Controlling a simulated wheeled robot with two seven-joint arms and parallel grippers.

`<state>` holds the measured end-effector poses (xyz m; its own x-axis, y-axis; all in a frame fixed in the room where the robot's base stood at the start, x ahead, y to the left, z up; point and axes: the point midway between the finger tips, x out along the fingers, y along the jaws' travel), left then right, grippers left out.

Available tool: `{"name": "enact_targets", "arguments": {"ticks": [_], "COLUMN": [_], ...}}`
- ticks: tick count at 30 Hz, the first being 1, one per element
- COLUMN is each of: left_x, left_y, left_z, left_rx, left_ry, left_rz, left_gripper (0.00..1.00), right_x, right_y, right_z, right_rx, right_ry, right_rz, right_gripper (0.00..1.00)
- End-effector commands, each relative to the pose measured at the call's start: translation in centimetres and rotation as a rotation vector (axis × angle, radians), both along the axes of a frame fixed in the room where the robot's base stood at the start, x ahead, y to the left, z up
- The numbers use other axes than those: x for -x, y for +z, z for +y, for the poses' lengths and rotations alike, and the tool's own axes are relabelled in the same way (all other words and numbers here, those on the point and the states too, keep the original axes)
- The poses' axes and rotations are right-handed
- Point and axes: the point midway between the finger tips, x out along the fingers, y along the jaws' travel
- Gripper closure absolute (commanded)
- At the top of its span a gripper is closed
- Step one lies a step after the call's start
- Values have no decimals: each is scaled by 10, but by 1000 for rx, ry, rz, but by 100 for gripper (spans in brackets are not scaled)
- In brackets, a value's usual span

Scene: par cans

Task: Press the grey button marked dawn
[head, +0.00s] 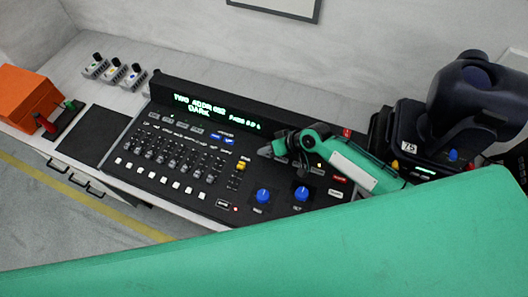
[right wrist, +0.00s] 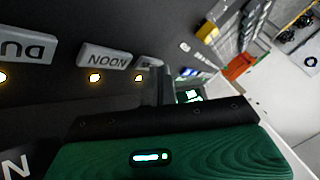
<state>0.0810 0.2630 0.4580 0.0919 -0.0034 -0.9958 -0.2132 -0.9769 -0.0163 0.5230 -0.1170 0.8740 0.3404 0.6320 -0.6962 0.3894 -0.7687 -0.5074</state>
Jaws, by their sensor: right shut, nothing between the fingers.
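The black lighting console (head: 275,180) lies on the bench, with a green-lit display (head: 205,107) reading "TWO ADDR 002" and "DARK". My right gripper (head: 268,151) is shut and empty, its tips over the right-centre of the console. In the right wrist view its fingers (right wrist: 160,87) point at the panel beside a row of grey buttons. The noon button (right wrist: 108,57) is readable, and a button starting "DU" (right wrist: 22,49) is cut off at the left. A third grey button (right wrist: 148,62) is partly hidden by the fingers, its label unreadable. Contact cannot be told. My left gripper is not in view.
Blue knobs (head: 302,194) and faders stand on the console near the right arm. A black stage light (head: 480,95) stands at the right. An orange box (head: 28,97) and several small switch boxes (head: 115,71) sit at the left of the bench.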

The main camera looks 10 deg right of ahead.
Motion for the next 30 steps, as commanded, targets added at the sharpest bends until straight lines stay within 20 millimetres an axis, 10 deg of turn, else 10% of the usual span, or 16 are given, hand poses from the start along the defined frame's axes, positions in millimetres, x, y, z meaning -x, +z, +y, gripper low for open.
{"name": "enact_targets", "arguments": {"ticks": [30], "left_x": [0], "left_y": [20], "left_z": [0], "left_rx": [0], "left_ry": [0], "left_rz": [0], "left_gripper": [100], "right_x": [0], "right_y": [21], "right_z": [0], "right_rx": [0], "right_ry": [1], "right_rz": [1], "right_gripper": [100]}}
